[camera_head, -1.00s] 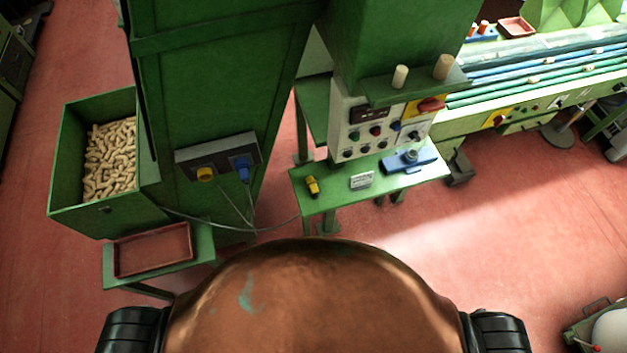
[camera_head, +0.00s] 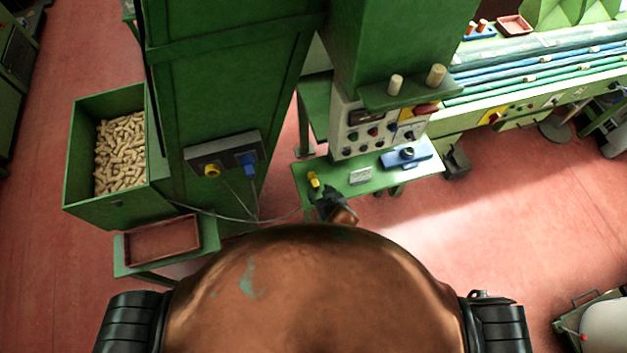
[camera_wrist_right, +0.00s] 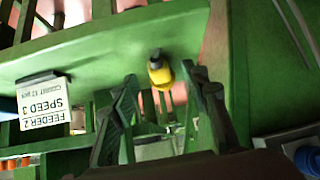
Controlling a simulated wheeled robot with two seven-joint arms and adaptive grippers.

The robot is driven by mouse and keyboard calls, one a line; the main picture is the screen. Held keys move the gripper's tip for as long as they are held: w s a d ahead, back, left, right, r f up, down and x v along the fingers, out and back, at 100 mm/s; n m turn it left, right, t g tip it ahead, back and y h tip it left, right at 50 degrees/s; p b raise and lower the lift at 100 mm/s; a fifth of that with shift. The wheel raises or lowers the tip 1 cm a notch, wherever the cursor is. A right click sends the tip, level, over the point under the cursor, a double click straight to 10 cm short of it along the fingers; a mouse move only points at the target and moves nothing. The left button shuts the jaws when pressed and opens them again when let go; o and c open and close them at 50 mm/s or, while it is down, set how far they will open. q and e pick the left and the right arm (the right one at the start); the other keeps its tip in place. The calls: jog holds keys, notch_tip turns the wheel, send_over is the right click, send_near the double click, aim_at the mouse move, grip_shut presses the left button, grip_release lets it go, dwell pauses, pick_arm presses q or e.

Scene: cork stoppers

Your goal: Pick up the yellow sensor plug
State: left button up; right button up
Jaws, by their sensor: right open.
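The yellow sensor plug (camera_head: 313,180) lies on the small green table (camera_head: 375,180), near its left end. In the right wrist view the yellow plug (camera_wrist_right: 161,74), with a dark end, appears ahead of and between the two fingers. My right gripper (camera_head: 321,194) is just on the near side of the plug in the head view. In the wrist view the right gripper (camera_wrist_right: 163,88) is open, with a finger to either side and nothing gripped. I cannot tell whether a finger touches the plug. My left gripper is out of view.
A white label card (camera_head: 360,176) and a blue device (camera_head: 407,156) share the table. The control panel (camera_head: 380,131) rises behind. A socket box (camera_head: 222,155) with yellow and blue connectors and hanging cables is to the left. A bin of corks (camera_head: 108,212) stands farther left.

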aim_at(317, 187)
jog(key=x, duration=0.4)
jog(key=shift+w+d+f, duration=0.1)
jog(key=shift+f, duration=0.05)
jog(key=shift+c, duration=0.7)
grip_shut()
